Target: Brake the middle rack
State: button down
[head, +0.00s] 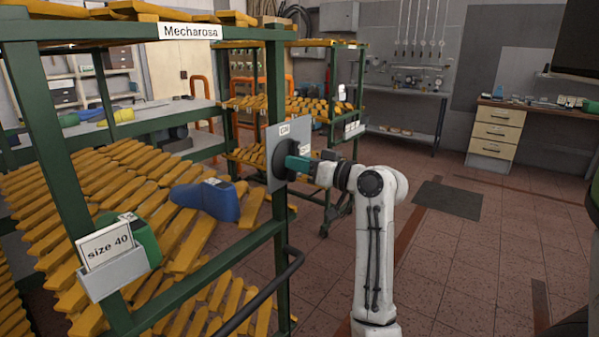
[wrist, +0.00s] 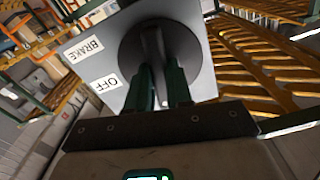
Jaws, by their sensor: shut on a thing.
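A green-framed rack (head: 268,235) with yellow slatted shelves and a "Mecharosa" sign stands in the left half of the head view. A grey plate (head: 274,182) is on its right-hand post and carries a black round knob (head: 282,160). The fingers hide part of the knob.
A blue shoe last (head: 207,200) and a green one (head: 143,240) lie on the rack, near a "size 40" card (head: 106,246). A black bar (head: 265,297) juts from the rack's near side. Another rack (head: 300,106) stands behind. The floor (head: 460,265) at right is largely clear.

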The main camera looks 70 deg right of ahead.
jog(key=shift+f+n+b, duration=0.15)
jog(key=shift+n+b, duration=0.55)
jog(key=shift+n, duration=0.5)
jog(key=c, duration=1)
grip_release()
jog(key=v, duration=1.1)
jog(key=shift+d+b, duration=0.1)
jog(key=shift+b, duration=0.2)
jog(key=shift+w, duration=0.1)
